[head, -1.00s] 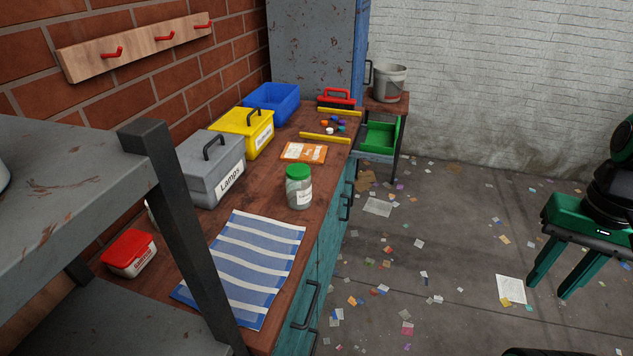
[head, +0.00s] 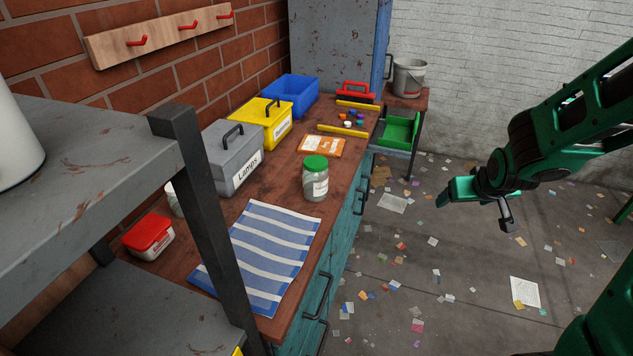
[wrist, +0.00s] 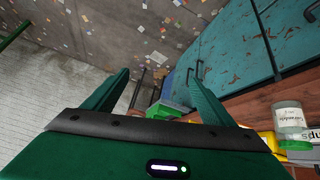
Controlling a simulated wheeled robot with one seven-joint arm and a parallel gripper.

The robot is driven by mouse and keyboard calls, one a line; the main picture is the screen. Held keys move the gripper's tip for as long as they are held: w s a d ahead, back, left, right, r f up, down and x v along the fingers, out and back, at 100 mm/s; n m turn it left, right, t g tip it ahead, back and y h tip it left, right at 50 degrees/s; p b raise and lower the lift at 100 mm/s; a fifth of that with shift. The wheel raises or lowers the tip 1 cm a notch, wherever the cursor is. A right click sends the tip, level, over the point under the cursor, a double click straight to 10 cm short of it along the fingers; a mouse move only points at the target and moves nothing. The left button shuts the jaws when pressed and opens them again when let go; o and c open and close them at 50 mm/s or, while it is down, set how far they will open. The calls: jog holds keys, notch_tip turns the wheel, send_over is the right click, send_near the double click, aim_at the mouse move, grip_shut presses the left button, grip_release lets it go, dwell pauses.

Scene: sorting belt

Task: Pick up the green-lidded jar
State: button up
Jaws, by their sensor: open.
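The green-lidded jar (head: 315,179) stands upright on the wooden bench top (head: 268,182), near its front edge. It is clear glass with a white label. In the wrist view the jar (wrist: 290,117) appears upside down at the right edge, outside the space between the fingers. My gripper (head: 455,194) hangs in the air over the floor, to the right of the bench and well apart from the jar. In the wrist view my gripper (wrist: 160,75) has its two green fingers spread wide with nothing between them.
A blue striped cloth (head: 265,255) lies in front of the jar, and an orange packet (head: 320,146) behind it. Grey (head: 225,165), yellow (head: 270,135) and blue (head: 305,95) boxes line the wall side. A metal shelf post (head: 205,220) stands at left. The air right of the bench is free.

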jog(key=w+a+f+n+t+y, duration=0.1)
jog(key=w+a+f+n+t, duration=0.15)
jog(key=w+a, duration=0.4)
jog(key=n+t+y, duration=0.3)
jog(key=t+y, duration=0.4)
jog(key=y, duration=0.1)
send_near(321, 188)
jog(key=x, duration=0.3)
jog(key=shift+w+d+r, duration=0.1)
jog(key=shift+w, duration=0.1)
jog(key=x, duration=0.5)
jog(key=shift+s, duration=0.1)
jog(key=shift+f+x, duration=0.15)
jog(key=shift+x, duration=1.3)
jog(key=shift+f+x, duration=0.2)
jog(key=shift+x, duration=1.3)
jog(key=shift+s, duration=0.1)
jog(key=shift+c, duration=0.4)
